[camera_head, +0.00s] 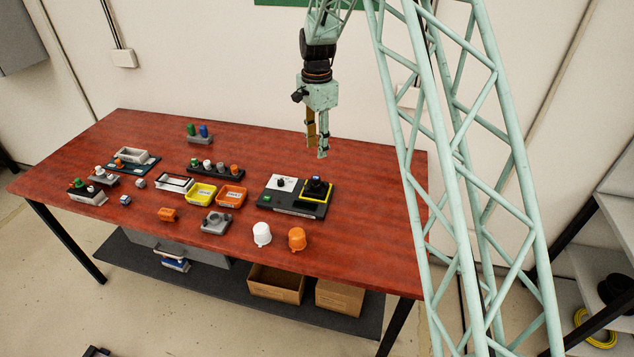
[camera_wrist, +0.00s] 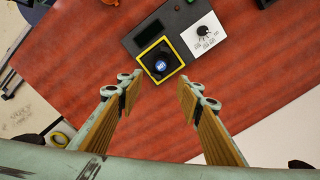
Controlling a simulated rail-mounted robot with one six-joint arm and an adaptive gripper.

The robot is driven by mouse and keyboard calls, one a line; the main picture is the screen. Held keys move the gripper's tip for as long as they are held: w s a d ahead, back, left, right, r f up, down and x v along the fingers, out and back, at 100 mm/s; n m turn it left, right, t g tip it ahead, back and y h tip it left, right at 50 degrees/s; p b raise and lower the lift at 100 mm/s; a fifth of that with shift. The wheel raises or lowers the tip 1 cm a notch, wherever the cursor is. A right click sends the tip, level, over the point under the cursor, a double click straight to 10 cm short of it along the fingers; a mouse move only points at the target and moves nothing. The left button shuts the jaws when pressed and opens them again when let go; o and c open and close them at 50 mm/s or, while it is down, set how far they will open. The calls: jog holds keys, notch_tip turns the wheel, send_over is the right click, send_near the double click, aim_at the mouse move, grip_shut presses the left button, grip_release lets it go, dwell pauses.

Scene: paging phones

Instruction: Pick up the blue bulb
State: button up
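A small blue bulb-like piece (camera_head: 204,131) stands upright beside a green one (camera_head: 191,130) in a dark holder at the back of the red table, left of my gripper. Another blue round piece (camera_head: 316,182) sits on a black block inside a yellow frame; in the wrist view, it shows as a blue-and-white disc (camera_wrist: 161,66). I cannot tell for certain which is the task's bulb. My gripper (camera_head: 317,146) hangs above the table's back right, pointing down. Its fingers are apart and empty in the wrist view (camera_wrist: 159,91), with the yellow frame ahead of the gap.
The black station (camera_head: 290,207) also carries a white dial panel (camera_head: 283,185). Yellow (camera_head: 201,194) and orange (camera_head: 231,196) trays, a white cup (camera_head: 262,234) and an orange cup (camera_head: 297,239) stand nearby. The table's back middle is clear.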

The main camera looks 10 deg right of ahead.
jog(key=shift+f, duration=0.1)
dwell(0.3)
send_over(317, 177)
jog(key=shift+f, duration=4.2)
jog(key=shift+f, duration=0.1)
jog(key=shift+f+p, duration=0.35)
jog(key=shift+f, duration=2.2)
jog(key=shift+c, duration=0.5)
jog(key=c, duration=0.7)
